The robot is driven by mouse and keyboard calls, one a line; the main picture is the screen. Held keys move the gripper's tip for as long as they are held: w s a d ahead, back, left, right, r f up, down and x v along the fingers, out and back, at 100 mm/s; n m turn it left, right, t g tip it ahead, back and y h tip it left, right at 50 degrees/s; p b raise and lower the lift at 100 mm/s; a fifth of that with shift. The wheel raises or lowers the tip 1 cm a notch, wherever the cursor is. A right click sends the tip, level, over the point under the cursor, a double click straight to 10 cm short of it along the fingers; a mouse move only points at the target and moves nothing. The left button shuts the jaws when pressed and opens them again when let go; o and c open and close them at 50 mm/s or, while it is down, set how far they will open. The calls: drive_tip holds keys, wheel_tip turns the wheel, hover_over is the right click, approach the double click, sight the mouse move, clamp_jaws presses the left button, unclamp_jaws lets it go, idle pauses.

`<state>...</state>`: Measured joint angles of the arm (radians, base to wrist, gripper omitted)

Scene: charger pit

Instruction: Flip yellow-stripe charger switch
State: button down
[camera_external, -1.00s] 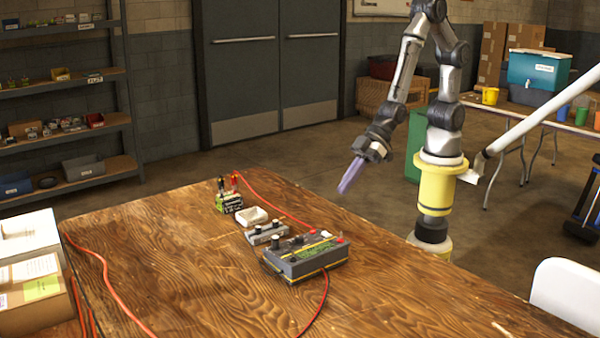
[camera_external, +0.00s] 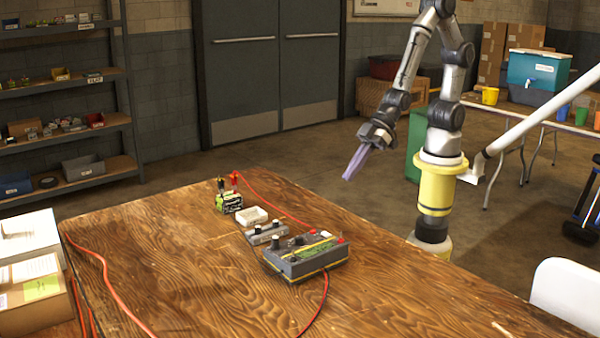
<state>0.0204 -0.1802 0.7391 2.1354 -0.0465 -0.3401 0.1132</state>
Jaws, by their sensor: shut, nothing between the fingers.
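The yellow-stripe charger (camera_external: 308,258) is a grey box with a yellow stripe along its side, on the wooden table. Knobs, a light label and a red part show on its top; its switch is too small to make out for sure. A red cable runs from its front. My gripper (camera_external: 347,178) has purple fingers, shut and empty.
A smaller grey box with knobs (camera_external: 266,235), a white dish (camera_external: 251,216) and a green battery pack (camera_external: 228,201) with red and black clips stand behind the charger. Red cables cross the table (camera_external: 190,285). White and brown boxes (camera_external: 30,270) are at the left. The table's front is mostly clear.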

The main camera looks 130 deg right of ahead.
hover_over(327, 234)
drive_tip(key=s+d, duration=0.2)
drive_tip(key=f, duration=0.7)
drive_tip(key=shift+s+a+f, duration=0.1)
drive_tip(key=shift+a+f, duration=0.1)
drive_tip(key=shift+a, duration=0.05)
wheel_tip(327, 234, down, 2)
drive_tip(key=shift+f, duration=0.2)
drive_tip(key=shift+a+f, duration=0.1)
drive_tip(key=shift+f, duration=0.6)
